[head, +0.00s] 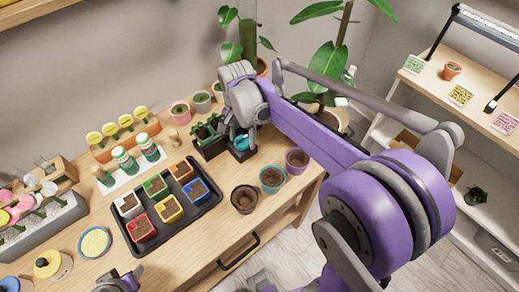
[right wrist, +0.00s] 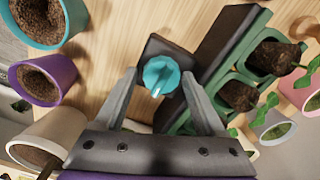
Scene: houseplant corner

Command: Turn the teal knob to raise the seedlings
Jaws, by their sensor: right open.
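The teal knob (right wrist: 161,74), with a pale pointer mark, sits on a dark base in the right wrist view. It also shows small in the head view (head: 241,142). My right gripper (right wrist: 158,80) is open, with one finger on each side of the knob; I cannot tell whether they touch it. Beside the knob, seedlings in green pots (right wrist: 240,94) sit in a dark planter box (right wrist: 217,45). The seedlings also show in the head view (head: 207,130), left of my right gripper (head: 246,145). My left gripper (head: 121,282) is partly cut off at the bottom edge.
A black tray (head: 206,212) of colourful soil pots lies left of the knob. A brown pot (head: 244,199), a teal pot (head: 272,179) and a purple pot (head: 297,160) stand in front. Larger plants stand behind. A shelf (head: 470,95) is at right.

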